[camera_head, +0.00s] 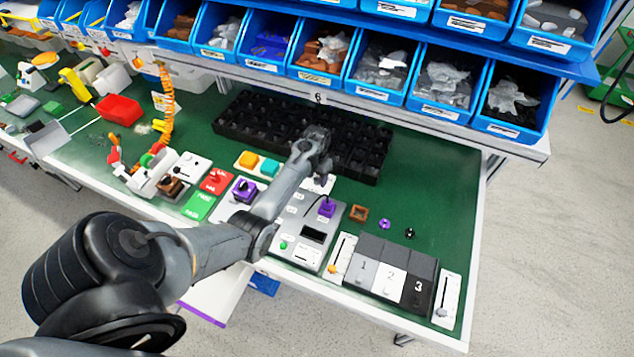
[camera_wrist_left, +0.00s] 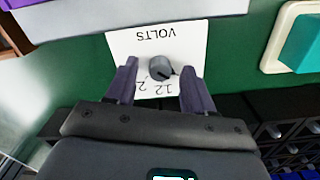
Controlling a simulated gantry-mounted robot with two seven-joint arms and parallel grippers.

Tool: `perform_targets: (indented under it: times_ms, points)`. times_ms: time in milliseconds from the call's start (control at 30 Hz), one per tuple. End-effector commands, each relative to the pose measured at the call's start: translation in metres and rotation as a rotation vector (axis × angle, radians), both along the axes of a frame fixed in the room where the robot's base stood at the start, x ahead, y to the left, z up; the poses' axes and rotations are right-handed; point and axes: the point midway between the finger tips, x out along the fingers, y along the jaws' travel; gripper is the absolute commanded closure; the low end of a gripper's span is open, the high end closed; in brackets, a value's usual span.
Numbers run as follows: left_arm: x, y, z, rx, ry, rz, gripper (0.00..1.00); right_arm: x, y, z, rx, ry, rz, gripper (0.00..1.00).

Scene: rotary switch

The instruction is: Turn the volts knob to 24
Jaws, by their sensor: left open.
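The volts knob (camera_wrist_left: 160,68) is a small round grey knob on a white plate (camera_wrist_left: 120,42) marked VOLTS, seen upside down in the left wrist view. Partly covered numbers, a 12 and one beginning with 2, show below the knob. My left gripper (camera_wrist_left: 160,75) is open, with one dark finger on each side of the knob and a gap on both sides. I cannot tell how deep the fingers reach. In the head view, my left gripper (camera_head: 317,172) is over the white plate (camera_head: 323,186) and hides the knob. My right gripper is not in view.
A black compartment tray (camera_head: 255,118) lies behind my left gripper. A yellow and teal button panel (camera_head: 257,165) stands to its left. A grey panel with a purple switch (camera_head: 327,207) is in front. Blue bins (camera_head: 385,70) fill the shelf above.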

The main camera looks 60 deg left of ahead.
Motion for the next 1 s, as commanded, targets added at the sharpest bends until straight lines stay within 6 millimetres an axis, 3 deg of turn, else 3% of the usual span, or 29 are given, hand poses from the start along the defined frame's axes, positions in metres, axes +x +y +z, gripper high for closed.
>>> perform_targets:
  times_ms: [400, 733, 1000]
  points:
    - [-0.0001, 0.0000, -0.0049, 0.000, 0.000, 0.000, 0.47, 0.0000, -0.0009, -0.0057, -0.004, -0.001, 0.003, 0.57]
    - [-0.0001, -0.0001, -0.0050, 0.000, 0.000, 0.000, 0.98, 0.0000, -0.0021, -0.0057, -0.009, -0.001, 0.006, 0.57]
    - [-0.0003, -0.0001, -0.0041, 0.000, 0.001, -0.017, 1.00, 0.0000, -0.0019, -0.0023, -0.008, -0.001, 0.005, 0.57]
